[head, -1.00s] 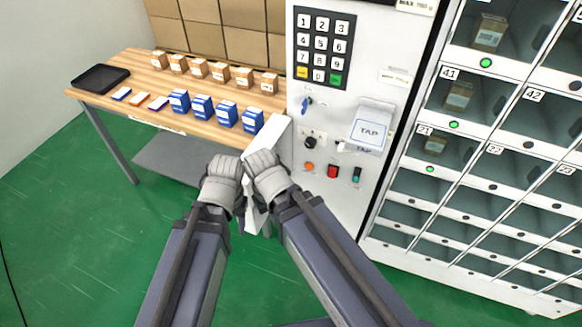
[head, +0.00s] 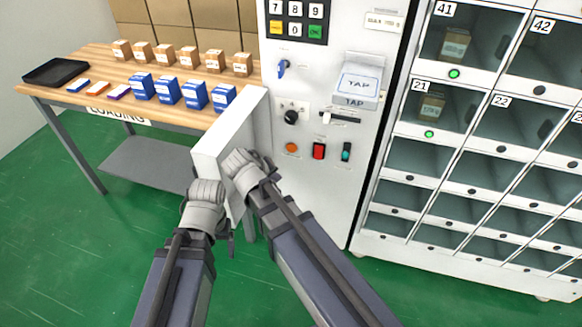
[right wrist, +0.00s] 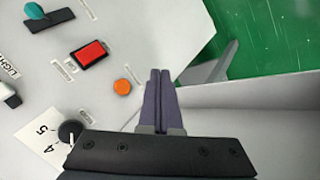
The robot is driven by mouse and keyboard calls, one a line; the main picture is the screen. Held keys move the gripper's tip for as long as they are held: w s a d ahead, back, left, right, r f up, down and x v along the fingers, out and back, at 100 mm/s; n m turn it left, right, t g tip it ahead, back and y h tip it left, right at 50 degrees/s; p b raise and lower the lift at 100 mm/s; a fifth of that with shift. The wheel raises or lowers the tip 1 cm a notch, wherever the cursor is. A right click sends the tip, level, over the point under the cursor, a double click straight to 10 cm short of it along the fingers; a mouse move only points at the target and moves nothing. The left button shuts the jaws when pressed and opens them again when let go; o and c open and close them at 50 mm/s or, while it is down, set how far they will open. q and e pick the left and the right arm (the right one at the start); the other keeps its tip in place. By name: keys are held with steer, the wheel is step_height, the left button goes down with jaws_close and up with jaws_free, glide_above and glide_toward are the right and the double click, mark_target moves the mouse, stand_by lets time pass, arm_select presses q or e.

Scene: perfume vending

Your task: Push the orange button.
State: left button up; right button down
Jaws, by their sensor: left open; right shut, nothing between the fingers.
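The orange button (head: 291,147) is a small round button on the lower white control panel, left of the red switch. It also shows in the right wrist view (right wrist: 122,87), just left of my right gripper's fingertips. My right gripper (right wrist: 160,72) is shut and empty, its fingers side by side; the wrist view does not show it touching the button. In the head view my right gripper (head: 240,160) is in front of the white side panel, left of the button. My left gripper (head: 205,190) is further left and lower, away from the panel; its fingers are hard to make out.
The red switch (head: 318,151), green switch (head: 346,152) and black knob (head: 291,117) are close to the button. A white side panel (head: 228,133) juts out at the left. A wooden table (head: 70,95) with boxes stands left; lockers (head: 480,160) stand right.

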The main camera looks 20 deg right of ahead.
mark_target(292, 148)
arm_select(q)
step_height(292, 148, down, 4)
steer(key=shift+f+b, duration=0.1)
steer(key=shift+b, duration=1.1)
arm_select(e)
steer(key=shift+t+h, duration=0.5)
steer(key=shift+t, duration=0.2)
steer(key=w, duration=0.1)
steer(key=w+d+f, duration=0.1)
steer(key=w+f, duration=0.1)
steer(key=shift+w+d, duration=0.15)
steer(key=shift+d, duration=0.1)
steer(key=shift+w+f, duration=0.1)
steer(key=w+d, duration=0.5)
steer(key=w, duration=0.2)
steer(key=shift+w, duration=0.2)
steer(key=shift+w+d, duration=0.2)
